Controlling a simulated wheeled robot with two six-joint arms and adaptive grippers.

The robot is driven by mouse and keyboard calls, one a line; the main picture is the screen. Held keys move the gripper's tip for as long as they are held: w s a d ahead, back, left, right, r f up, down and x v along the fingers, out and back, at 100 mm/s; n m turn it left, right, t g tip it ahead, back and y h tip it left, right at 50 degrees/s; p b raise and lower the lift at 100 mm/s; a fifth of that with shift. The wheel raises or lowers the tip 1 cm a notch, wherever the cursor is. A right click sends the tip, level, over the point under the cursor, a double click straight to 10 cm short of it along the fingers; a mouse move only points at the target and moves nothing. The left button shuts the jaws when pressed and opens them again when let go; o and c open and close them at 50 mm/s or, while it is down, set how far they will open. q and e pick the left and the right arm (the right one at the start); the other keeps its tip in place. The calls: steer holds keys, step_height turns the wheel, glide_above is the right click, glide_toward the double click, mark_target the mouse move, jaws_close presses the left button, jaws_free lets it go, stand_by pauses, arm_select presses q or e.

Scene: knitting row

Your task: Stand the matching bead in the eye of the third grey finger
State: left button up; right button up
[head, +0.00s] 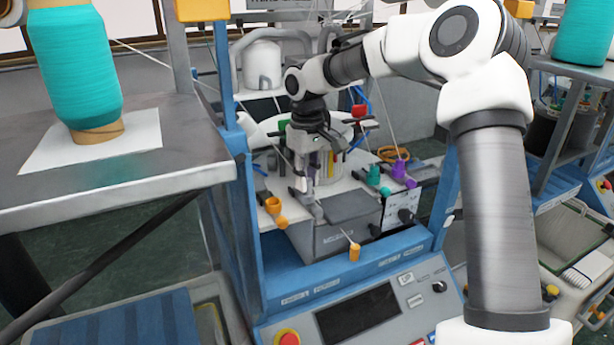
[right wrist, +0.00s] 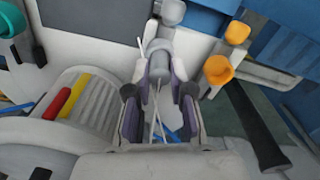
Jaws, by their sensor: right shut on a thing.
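My right gripper (head: 304,186) reaches down over the machine's light deck. In the right wrist view its fingers (right wrist: 159,72) are closed on a small grey cylindrical piece (right wrist: 158,60). I cannot tell for sure whether this is a bead. Another grey rounded piece (right wrist: 172,12) is just beyond it; a grey piece (head: 318,211) also shows beside the gripper in the head view. An orange cup-like piece (head: 275,206) is at left, and it shows in the right wrist view (right wrist: 217,70). The fingers' eyes are too small to make out. My left gripper is out of view.
A teal piece (head: 374,178) and a purple piece (head: 400,170) are on the right of the deck. A yellow-orange piece (head: 354,252) is at the front edge, above the control panel (head: 358,312). A teal yarn cone (head: 77,65) stands on the left table.

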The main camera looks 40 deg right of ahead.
steer(key=shift+f, duration=0.35)
stand_by(0.3)
steer(key=o, duration=0.8)
steer(key=shift+r, duration=0.1)
step_height(320, 180, up, 7)
steer(key=shift+r, duration=0.2)
